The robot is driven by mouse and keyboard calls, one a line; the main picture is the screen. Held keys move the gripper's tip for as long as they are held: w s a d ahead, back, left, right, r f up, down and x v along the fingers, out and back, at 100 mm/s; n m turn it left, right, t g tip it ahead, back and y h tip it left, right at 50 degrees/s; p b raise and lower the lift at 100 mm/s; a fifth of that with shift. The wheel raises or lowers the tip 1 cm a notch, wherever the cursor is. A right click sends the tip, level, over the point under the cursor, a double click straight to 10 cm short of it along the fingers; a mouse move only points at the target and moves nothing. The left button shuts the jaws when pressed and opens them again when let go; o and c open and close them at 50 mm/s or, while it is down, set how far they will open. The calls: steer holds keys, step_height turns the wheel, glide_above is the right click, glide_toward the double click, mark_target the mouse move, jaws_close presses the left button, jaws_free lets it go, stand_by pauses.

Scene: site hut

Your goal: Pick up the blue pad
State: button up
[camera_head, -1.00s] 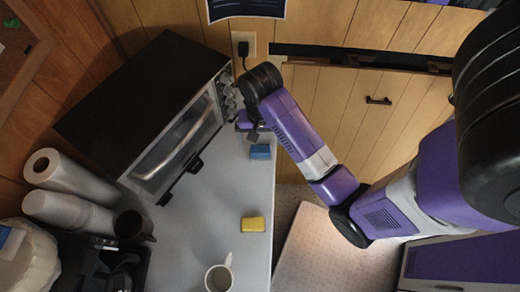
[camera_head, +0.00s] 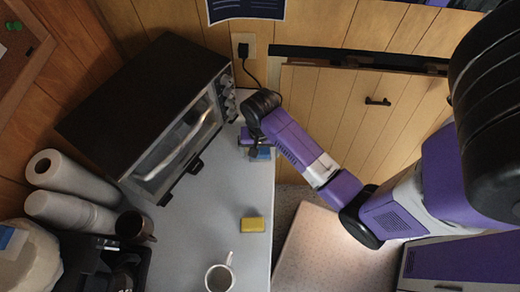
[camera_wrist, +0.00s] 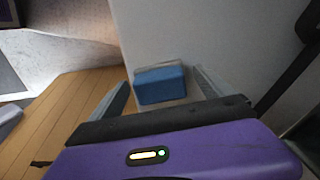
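The blue pad (camera_wrist: 160,85) lies on the grey counter near its edge. In the head view the pad (camera_head: 262,153) shows only in part, behind my wrist. My gripper (camera_wrist: 162,92) is open, and in the wrist view the pad shows between its two fingers. I cannot tell how far the fingers are above the counter. In the head view my gripper (camera_head: 252,150) is over or beside the pad, with its fingertips mostly hidden.
A toaster oven (camera_head: 150,110) stands left of my gripper. A yellow pad (camera_head: 252,224) and a white mug (camera_head: 219,277) are nearer on the counter (camera_head: 200,215). The counter between oven and yellow pad is clear.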

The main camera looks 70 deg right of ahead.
steer(key=c, duration=1.3)
step_height(320, 180, up, 10)
steer(key=shift+p, duration=0.45)
